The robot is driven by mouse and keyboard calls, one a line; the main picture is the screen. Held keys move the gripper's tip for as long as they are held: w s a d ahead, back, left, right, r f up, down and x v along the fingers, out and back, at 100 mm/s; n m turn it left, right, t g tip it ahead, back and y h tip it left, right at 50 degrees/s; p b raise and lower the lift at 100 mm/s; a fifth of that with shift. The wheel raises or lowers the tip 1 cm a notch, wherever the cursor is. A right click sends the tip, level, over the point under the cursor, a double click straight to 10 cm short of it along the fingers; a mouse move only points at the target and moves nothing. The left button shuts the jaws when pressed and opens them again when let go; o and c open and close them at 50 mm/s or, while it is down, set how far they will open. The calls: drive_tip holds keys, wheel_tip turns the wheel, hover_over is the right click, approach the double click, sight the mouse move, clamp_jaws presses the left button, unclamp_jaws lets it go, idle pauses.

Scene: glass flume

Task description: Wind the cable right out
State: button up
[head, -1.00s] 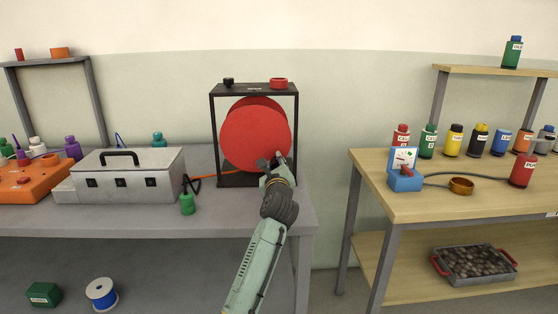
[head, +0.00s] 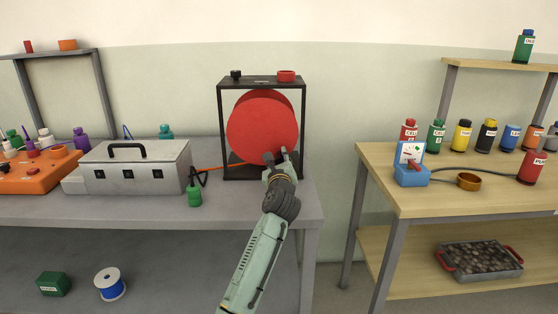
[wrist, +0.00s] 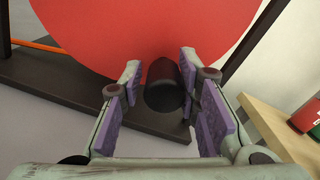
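The red cable reel (head: 262,125) stands in a black frame (head: 221,120) on the grey bench. A thin orange cable (head: 225,166) runs left from the reel's lower part; it also shows in the wrist view (wrist: 38,46). A dark round crank handle (wrist: 163,84) sticks out near the reel's lower edge in the wrist view. My gripper (head: 277,156) is at the reel's lower right. In the wrist view my gripper (wrist: 160,75) has its fingers apart, one either side of the handle, with a clear gap on the left. The handle is hidden in the head view.
A blue meter (head: 411,174) and several bottles stand on the wooden bench (head: 440,200) at right. A gap separates the benches.

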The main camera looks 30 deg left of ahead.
drive_tip(key=shift+o, duration=1.1)
drive_tip(key=shift+d, duration=0.1)
drive_tip(key=v, duration=1.2)
